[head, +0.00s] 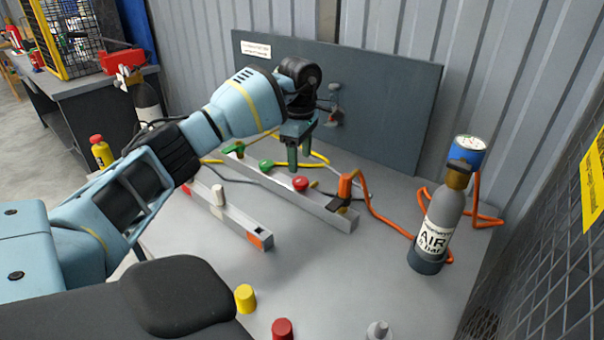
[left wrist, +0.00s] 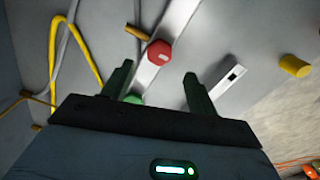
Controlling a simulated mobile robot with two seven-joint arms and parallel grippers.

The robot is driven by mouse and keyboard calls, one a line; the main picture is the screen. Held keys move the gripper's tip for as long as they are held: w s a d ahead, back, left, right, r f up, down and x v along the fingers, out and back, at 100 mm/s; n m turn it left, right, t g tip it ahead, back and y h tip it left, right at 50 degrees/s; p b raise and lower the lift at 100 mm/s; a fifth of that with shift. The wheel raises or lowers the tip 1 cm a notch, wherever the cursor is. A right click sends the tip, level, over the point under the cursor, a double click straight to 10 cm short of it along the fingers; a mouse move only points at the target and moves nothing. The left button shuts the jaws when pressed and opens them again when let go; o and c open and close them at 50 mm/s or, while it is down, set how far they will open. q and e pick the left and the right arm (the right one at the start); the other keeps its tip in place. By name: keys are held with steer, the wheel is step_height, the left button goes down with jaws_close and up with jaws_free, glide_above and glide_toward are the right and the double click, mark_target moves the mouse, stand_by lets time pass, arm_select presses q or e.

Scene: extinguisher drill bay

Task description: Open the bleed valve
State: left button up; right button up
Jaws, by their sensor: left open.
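A grey manifold rail (head: 330,212) lies on the bench and carries a green lever (head: 233,150), a green knob (head: 266,166), a red knob (head: 300,184) and an orange fitting (head: 345,187). I cannot tell by label which is the bleed valve. My left gripper (head: 299,168) points down above the rail, close to the green and red knobs. In the left wrist view its fingers (left wrist: 156,80) are apart with nothing held. There the red knob (left wrist: 159,53) lies just beyond the fingertips, and the green knob (left wrist: 133,99) is partly hidden by the gripper. My right gripper is not in view.
A second rail (head: 238,220) with a white lever lies nearer. Yellow (head: 245,298) and red (head: 283,329) caps sit in front. A dark panel (head: 400,110) stands behind.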

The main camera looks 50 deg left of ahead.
mark_target(300, 179)
arm_select(q)
steer(key=shift+f, duration=3.2)
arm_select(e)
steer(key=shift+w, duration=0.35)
arm_select(q)
steer(key=c, duration=1)
